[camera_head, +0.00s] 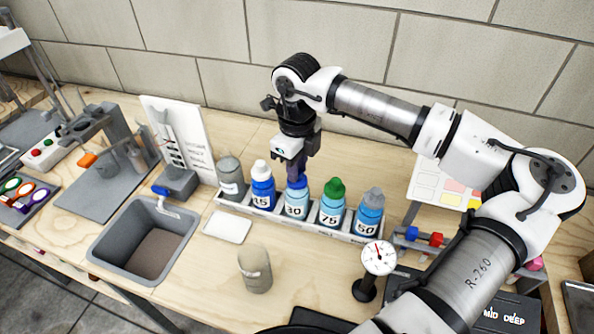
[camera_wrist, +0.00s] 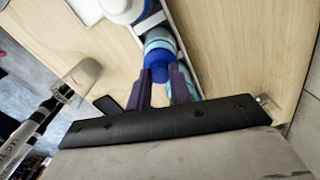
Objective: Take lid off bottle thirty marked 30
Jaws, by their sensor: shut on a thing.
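Bottle thirty (camera_head: 296,208) is light blue with a "30" label and stands upright in the rack, second from the left. Its blue lid (camera_head: 297,184) is at the bottle's top, just under my gripper (camera_head: 296,174). My gripper points down and is shut on the lid. In the wrist view the blue lid (camera_wrist: 158,70) shows between the two dark purple fingers of my gripper (camera_wrist: 160,76). I cannot tell whether the lid is still seated on the neck or slightly raised.
A grey-lidded bottle (camera_head: 370,212) stands farther right. A beige canister (camera_head: 255,269) and a dial gauge (camera_head: 379,258) stand in front.

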